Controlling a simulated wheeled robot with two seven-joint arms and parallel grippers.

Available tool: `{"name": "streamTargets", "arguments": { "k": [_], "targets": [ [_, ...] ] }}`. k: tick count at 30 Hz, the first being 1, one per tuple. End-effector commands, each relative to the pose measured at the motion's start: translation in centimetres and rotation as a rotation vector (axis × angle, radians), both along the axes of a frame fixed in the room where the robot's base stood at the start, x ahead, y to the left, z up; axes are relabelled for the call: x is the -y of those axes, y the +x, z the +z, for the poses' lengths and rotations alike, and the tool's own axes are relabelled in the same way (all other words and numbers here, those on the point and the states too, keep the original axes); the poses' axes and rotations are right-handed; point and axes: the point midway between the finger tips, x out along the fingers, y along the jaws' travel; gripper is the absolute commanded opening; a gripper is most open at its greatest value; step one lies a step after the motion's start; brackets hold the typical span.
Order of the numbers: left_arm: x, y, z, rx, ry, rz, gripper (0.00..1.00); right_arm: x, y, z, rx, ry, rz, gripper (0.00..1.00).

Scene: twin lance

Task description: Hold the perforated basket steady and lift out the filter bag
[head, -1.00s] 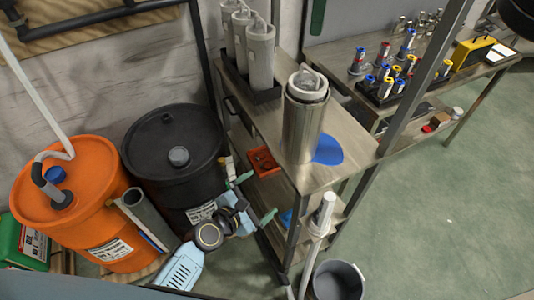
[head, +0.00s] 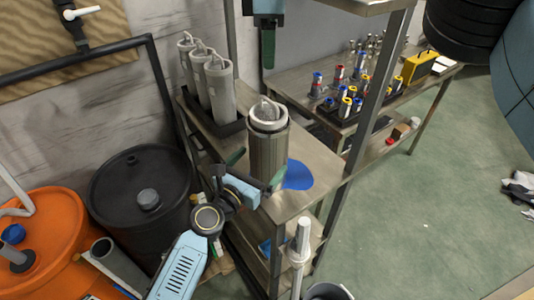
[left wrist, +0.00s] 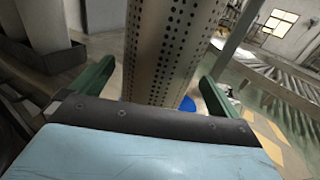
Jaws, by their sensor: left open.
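The perforated basket (head: 267,150) is a tall metal cylinder standing upright on the shelf rack's top. The left wrist view shows its holes (left wrist: 170,45). The filter bag (head: 266,111) sits inside, with its pale rim and a loop handle showing at the mouth. Its lower part is hidden. My left gripper (head: 257,168) is open at the basket's lower part, one green finger on each side. In the left wrist view the basket stands between the spread fingers (left wrist: 155,92), with gaps visible. My right gripper (head: 268,48) points down above the basket; its finger gap cannot be made out.
Several grey filter housings (head: 208,80) stand in a dark tray behind left. A blue patch (head: 298,176) lies right of the basket. A rack post (head: 370,110) rises close on the right. Black (head: 142,200) and orange (head: 40,245) drums stand at left.

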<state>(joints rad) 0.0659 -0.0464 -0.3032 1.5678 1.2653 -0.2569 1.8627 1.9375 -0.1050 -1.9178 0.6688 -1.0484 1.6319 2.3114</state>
Motion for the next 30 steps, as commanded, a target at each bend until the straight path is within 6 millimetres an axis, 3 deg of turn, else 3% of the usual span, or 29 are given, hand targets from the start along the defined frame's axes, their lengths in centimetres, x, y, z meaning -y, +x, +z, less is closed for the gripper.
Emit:
{"name": "streamTargets", "arguments": {
  "k": [3, 9, 21, 30],
  "targets": [
    [1.1, 1.9, 0.1, 0.001, 0.002, 0.000, 1.00, 0.0, 0.0, 0.0, 0.000, 0.000, 0.000, 0.36],
    [2.2, 3.6, 0.0, 0.001, -0.001, 0.000, 1.00, 0.0, 0.0, 0.0, 0.000, 0.000, 0.000, 0.36],
    [2.5, 4.1, 0.0, 0.000, 0.001, 0.001, 1.00, 0.0, 0.0, 0.0, 0.000, 0.000, 0.000, 0.36],
    [2.5, 4.1, -0.1, 0.000, 0.001, 0.001, 0.62, 0.0, 0.0, 0.0, 0.000, 0.000, 0.000, 0.36]
  ]
}}
